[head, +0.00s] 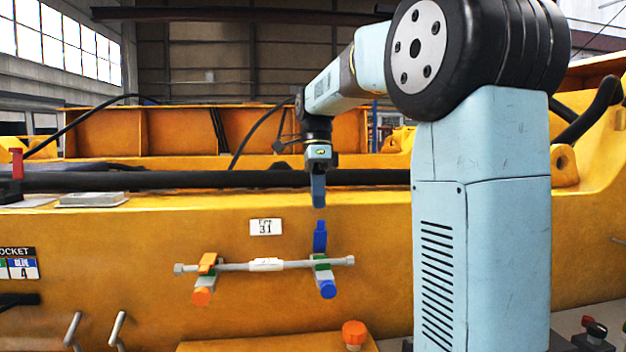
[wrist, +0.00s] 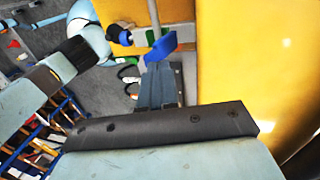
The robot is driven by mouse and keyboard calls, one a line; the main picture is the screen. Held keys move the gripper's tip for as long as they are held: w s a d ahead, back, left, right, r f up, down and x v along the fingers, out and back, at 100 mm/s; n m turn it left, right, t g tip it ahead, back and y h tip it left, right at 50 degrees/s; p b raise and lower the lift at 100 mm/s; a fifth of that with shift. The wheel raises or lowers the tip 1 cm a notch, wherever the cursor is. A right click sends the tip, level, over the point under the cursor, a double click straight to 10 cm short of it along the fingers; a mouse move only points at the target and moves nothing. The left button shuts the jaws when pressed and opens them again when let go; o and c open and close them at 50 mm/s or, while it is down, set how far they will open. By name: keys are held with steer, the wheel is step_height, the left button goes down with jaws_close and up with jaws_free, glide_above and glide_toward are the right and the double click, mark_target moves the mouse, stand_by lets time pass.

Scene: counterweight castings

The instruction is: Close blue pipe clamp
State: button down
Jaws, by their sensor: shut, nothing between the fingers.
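The blue pipe clamp has a blue lever (head: 320,236) that stands upright above its green body (head: 321,263), and a blue round end (head: 328,289) below. It sits at the right part of a grey horizontal pipe (head: 290,265). The orange clamp's lever (head: 207,263) at the left lies low along its body. My gripper (head: 318,204) is shut and empty, pointing down just above the blue lever with a small gap. In the wrist view, the blue lever (wrist: 162,47) lies just beyond my fingertips (wrist: 158,68); whether they touch is unclear there.
The pipe is mounted in front of a large yellow casting (head: 150,235). A white label (head: 265,227) is above it. A black hose (head: 200,180) runs along the casting behind my gripper. An orange knob (head: 354,332) stands below right. Metal handles (head: 117,328) stick out lower left.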

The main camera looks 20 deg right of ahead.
mark_target(320, 236)
steer(key=shift+x, duration=1.2)
